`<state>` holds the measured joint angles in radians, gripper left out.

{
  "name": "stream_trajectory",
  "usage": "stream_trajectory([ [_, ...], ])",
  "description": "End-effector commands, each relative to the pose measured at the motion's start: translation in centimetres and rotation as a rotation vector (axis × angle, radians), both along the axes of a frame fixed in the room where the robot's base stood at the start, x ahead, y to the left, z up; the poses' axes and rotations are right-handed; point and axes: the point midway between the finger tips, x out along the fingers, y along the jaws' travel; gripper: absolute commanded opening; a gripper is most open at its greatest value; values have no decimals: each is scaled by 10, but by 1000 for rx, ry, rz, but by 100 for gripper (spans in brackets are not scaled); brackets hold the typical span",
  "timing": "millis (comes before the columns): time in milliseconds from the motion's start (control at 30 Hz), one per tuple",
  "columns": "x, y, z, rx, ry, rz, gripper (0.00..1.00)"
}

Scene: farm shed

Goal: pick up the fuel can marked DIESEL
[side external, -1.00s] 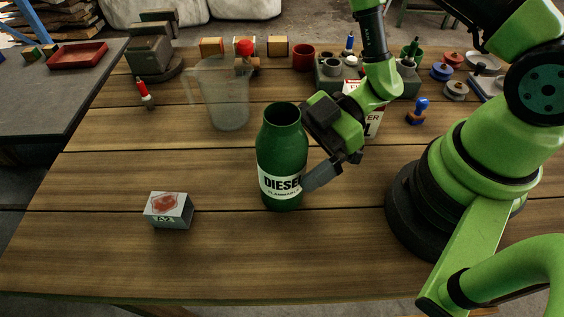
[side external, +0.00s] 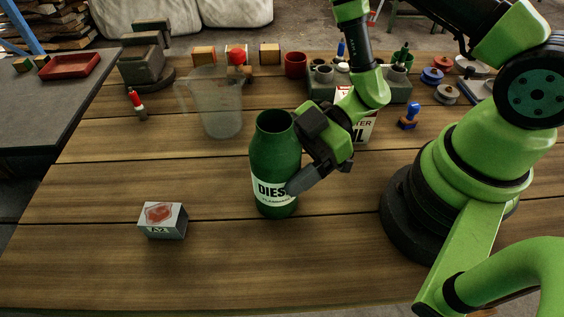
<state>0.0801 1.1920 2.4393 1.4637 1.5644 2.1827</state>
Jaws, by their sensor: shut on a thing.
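The fuel can marked DIESEL is a dark green, open-topped bottle shape (side external: 273,158) with a white label. It stands upright on the wooden table near the middle of the side view, with no clear gap under it. My gripper (side external: 297,184) reaches it from the right and is shut on its body. One dark finger lies across the right end of the label and covers the last letters. The other finger is hidden behind the can.
A small grey box (side external: 163,221) stands front left, and a clear jug (side external: 216,105) behind the can to the left. A white can (side external: 364,129) is partly hidden behind my arm. Several blocks and tools line the back.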

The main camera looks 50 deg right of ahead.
Motion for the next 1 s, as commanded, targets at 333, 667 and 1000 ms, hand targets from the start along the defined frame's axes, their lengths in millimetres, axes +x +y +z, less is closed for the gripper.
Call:
stream_trajectory([
  [333,1,0,21,1,-5,0,41],
  [667,-4,-20,34,1,2,-7,41],
  [1000,-16,-63,34,2,-2,-8,41],
])
